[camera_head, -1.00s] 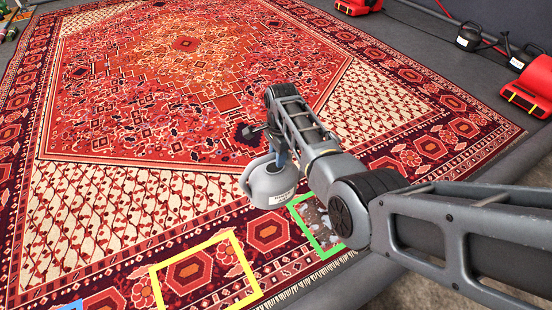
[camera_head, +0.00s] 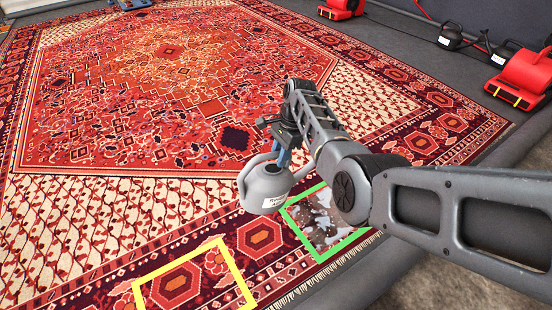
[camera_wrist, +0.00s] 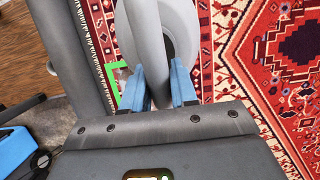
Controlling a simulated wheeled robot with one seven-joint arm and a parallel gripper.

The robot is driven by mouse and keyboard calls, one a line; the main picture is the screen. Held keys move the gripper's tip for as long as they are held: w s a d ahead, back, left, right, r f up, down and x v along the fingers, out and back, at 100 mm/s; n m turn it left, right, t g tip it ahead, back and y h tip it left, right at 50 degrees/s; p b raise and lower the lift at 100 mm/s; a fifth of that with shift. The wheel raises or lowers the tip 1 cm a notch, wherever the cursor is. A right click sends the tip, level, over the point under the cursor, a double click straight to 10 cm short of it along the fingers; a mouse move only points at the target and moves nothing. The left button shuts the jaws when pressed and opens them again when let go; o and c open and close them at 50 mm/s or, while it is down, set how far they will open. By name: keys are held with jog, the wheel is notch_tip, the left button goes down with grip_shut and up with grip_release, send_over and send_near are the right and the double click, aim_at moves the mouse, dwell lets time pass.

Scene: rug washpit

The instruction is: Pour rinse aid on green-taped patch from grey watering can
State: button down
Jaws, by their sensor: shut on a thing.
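The grey watering can (camera_head: 265,187) has a white label and hangs from my gripper (camera_head: 283,143) above the rug, just left of the green-taped patch. In the wrist view, the blue fingers of my gripper (camera_wrist: 160,88) are shut on the handle of the can (camera_wrist: 188,30). The can looks roughly upright in the head view. The green-taped patch (camera_head: 325,253) is a green square outline around a dark area with pale wet-looking blotches. My arm hides its upper right part. A bit of green tape (camera_wrist: 134,92) shows beside the can in the wrist view.
A yellow-taped square (camera_head: 232,268) lies on the rug (camera_head: 90,205) left of the green one. The rug's middle is clear.

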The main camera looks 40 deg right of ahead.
jog(key=shift+d+f+y+b, duration=0.8)
jog(key=shift+d+f+b, duration=0.5)
jog(key=shift+b, duration=1.25)
jog(key=d+f+y+b, duration=0.3)
jog(key=d+f+b, duration=0.1)
jog(key=b, duration=0.7)
jog(key=shift+d, duration=0.1)
